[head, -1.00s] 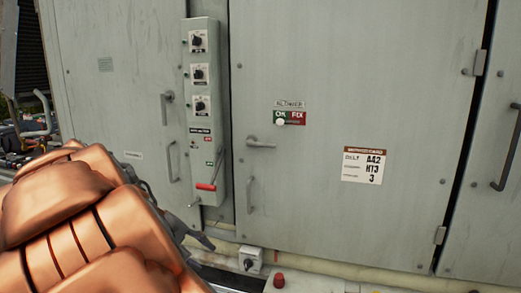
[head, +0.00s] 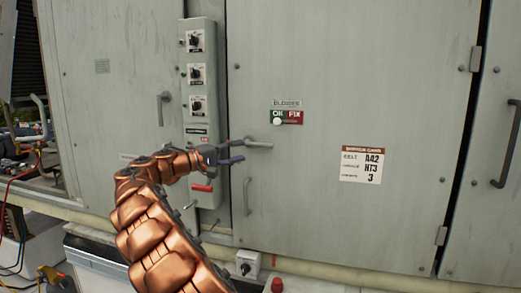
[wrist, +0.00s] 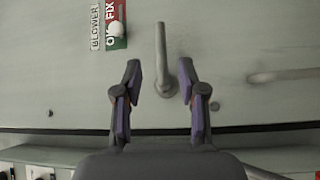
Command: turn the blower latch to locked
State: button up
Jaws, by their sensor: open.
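The blower latch (head: 260,145) is a grey lever handle on the large cabinet door, lying nearly level with its free end to the right. In the wrist view the latch (wrist: 161,55) stands upright in the picture. My gripper (head: 243,150) is at the left end of the latch. In the wrist view my gripper (wrist: 160,78) is open, one finger on each side of the latch's pivot end, with gaps showing. The green and red OK/FIX plate (head: 287,117) sits above the latch under a BLOWER label (head: 287,104). A white knob (head: 277,122) is on its green side.
A control box (head: 198,85) with several dials and a red-gripped lever (head: 202,188) stands left of the door, close to my arm. A vertical pull handle (head: 247,196) is below the latch. A service card (head: 361,164) is at the right. Pipes run along the base.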

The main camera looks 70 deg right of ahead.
aim_at(258, 145)
jog(key=x, duration=0.2)
jog(key=p+x, duration=0.1)
jog(key=x, duration=0.2)
jog(key=w+x, duration=0.1)
jog(key=x, duration=0.1)
jog(key=shift+s+d, duration=0.3)
jog(key=shift+d, duration=0.4)
jog(key=shift+s+d+p, duration=0.35)
jog(key=shift+s+d, duration=0.1)
jog(key=shift+d, duration=0.15)
grip_shut()
